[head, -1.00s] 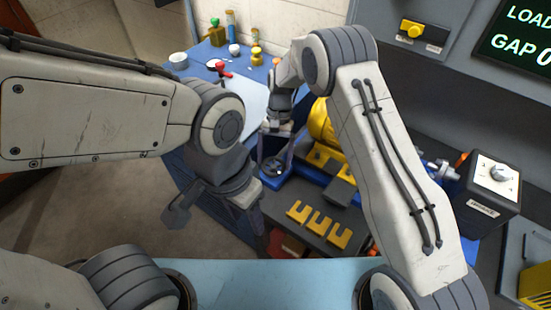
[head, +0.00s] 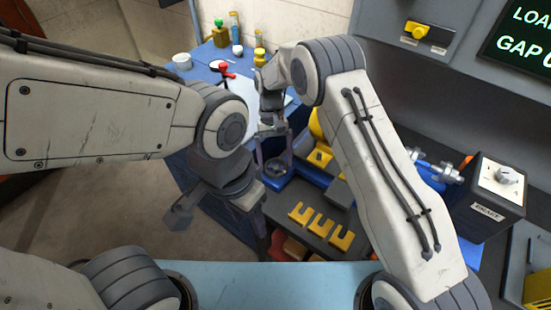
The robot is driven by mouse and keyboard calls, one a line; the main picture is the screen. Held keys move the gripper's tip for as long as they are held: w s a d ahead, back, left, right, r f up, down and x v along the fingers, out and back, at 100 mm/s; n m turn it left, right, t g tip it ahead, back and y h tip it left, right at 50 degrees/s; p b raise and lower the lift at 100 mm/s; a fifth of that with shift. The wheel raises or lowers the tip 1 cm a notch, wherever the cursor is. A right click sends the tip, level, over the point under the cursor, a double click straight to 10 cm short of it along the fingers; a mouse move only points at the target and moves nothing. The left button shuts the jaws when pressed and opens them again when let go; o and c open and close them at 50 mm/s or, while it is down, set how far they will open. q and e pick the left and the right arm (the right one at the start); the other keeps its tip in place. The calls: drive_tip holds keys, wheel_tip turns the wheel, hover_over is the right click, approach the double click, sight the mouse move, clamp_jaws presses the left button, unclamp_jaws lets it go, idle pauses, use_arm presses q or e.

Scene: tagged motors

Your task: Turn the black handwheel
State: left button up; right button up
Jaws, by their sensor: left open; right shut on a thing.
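The black handwheel (head: 275,167) is a small dark round wheel on a blue base, near the middle of the head view. My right gripper (head: 273,153) reaches down over it from above, with one finger on each side, and is shut on it. The fingers and wrist hide part of the wheel. My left gripper (head: 221,229) is open and empty, lower and to the left, in front of the blue bench and apart from the wheel. Whether the wheel has turned is too small to tell.
Yellow slotted plates (head: 321,226) lie in front of the wheel. A red-topped stand (head: 226,70) and small bottles are on the blue bench. A grey box with a dial (head: 500,184) is at right.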

drive_tip(key=o, duration=1)
drive_tip(key=shift+r, duration=0.1)
drive_tip(key=b+v, duration=0.2)
drive_tip(key=v, duration=0.8)
drive_tip(key=shift+r, duration=0.2)
